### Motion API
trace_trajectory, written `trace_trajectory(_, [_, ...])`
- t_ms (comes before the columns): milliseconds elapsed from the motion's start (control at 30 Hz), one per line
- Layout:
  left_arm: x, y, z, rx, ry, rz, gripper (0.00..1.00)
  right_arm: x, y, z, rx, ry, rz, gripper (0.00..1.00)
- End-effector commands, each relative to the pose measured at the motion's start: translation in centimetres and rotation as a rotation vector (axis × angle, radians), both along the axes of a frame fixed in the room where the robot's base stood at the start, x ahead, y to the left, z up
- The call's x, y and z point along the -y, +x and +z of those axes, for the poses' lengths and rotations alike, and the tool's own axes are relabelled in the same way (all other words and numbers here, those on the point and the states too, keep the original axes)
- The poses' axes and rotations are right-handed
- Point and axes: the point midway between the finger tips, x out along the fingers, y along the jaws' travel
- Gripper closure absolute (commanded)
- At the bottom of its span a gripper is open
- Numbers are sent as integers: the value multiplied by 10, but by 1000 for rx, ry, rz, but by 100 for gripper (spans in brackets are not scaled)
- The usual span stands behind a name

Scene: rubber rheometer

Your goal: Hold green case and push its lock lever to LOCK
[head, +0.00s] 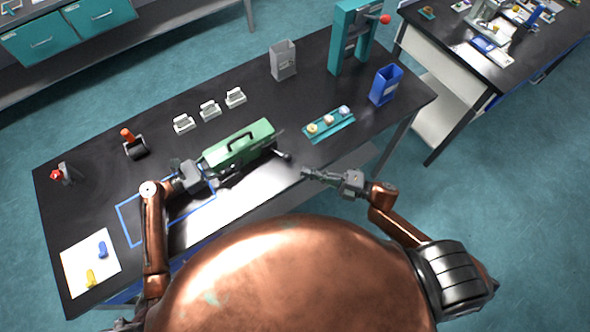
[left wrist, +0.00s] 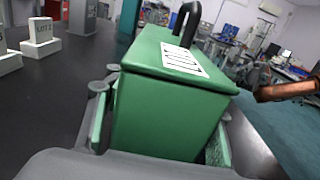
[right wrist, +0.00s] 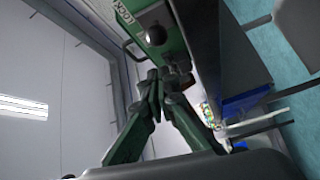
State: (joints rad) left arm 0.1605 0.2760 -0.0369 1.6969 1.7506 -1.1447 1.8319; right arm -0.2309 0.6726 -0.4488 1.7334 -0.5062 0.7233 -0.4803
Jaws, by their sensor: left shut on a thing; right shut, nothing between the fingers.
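The green case (head: 238,146) with a black top handle sits on the dark table, its long side slanting up to the right. My left gripper (head: 207,170) is shut on the left end of the case; in the left wrist view its fingers lie on both sides of the green case (left wrist: 165,115). My right gripper (head: 308,173) is shut and empty, to the right of the lock lever (head: 283,155) at the case's right end. In the right wrist view the fingertips (right wrist: 165,75) are close below the lever's dark round knob (right wrist: 155,35), beside a LOCK label (right wrist: 124,12). Contact cannot be told.
Several white labelled blocks (head: 209,109) stand behind the case. A teal tray (head: 330,127) with small samples, a grey bin (head: 283,60) and a blue bin (head: 385,85) stand to the right. A blue outlined area (head: 128,222) lies front left.

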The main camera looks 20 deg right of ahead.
Motion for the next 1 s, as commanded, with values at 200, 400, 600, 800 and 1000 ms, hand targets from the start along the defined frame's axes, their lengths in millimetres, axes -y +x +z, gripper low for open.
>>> trace_trajectory(200, [0,0,-1,-1,3,0,88,27,-6,-1,0,1,1,100])
trace_trajectory(400, [0,0,-1,-1,2,0,88,32,-8,-2,1,3,3,100])
trace_trajectory(600, [0,0,-1,-1,2,1,88,32,-8,-1,1,3,4,100])
trace_trajectory(800, [0,0,-1,-1,2,1,44,31,-8,-1,1,3,4,100])
trace_trajectory(1000, [0,0,-1,0,1,1,30,31,-8,-1,1,4,3,100])
